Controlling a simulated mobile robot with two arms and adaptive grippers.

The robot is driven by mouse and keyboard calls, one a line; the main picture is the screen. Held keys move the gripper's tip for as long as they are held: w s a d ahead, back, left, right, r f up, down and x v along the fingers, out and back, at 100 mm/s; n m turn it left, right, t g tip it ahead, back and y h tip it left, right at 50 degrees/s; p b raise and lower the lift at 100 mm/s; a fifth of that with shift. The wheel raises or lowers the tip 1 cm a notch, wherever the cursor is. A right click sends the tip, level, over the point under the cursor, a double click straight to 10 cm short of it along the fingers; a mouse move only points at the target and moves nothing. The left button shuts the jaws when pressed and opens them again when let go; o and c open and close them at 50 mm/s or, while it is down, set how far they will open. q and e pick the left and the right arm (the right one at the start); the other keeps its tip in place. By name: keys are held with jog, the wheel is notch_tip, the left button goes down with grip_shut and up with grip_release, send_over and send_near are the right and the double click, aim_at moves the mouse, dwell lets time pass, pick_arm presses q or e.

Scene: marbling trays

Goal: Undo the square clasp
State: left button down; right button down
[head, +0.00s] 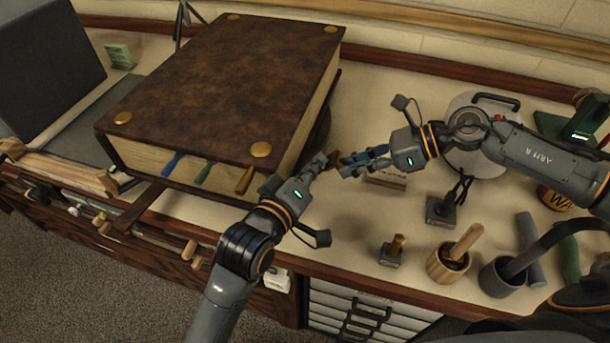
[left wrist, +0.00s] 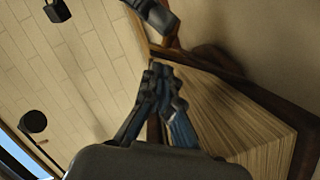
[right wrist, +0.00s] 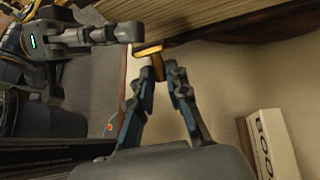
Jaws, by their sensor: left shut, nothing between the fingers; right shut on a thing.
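A large book (head: 225,75) with a brown leather cover and round brass corner studs lies on the bench; its page edges show in the left wrist view (left wrist: 235,112). My right gripper (head: 343,169) is beside its right side, shut on a small brass-coloured clasp piece (right wrist: 157,66) between the fingertips. A brown strap-like end (head: 333,158) shows near those fingertips in the head view. I cannot tell whether the clasp is square or still fastened. My left gripper (head: 321,162) is shut and empty, close to the right fingertips by the page edges.
A lettered block (head: 386,181) stands below my right gripper. A wooden pot (head: 446,267), a grey cup (head: 498,279) and a small stand with a brass peg (head: 391,252) are near the front edge. Blue, green and brass tabs stick out of the book's front.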

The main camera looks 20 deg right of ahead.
pick_arm(q)
jog(key=shift+w+d, duration=0.35)
jog(key=shift+d, duration=0.05)
jog(key=shift+f, duration=0.1)
jog(key=shift+s+d+f+m, duration=0.4)
jog(key=shift+s+d+f, duration=0.15)
jog(key=shift+d, duration=0.05)
pick_arm(e)
jog(key=shift+a+r, duration=0.1)
jog(key=c, duration=1.3)
grip_release()
pick_arm(q)
jog(key=shift+f, duration=0.1)
pick_arm(e)
jog(key=shift+w, duration=0.1)
pick_arm(q)
jog(key=shift+w, duration=0.1)
pick_arm(e)
jog(key=shift+r, duration=0.15)
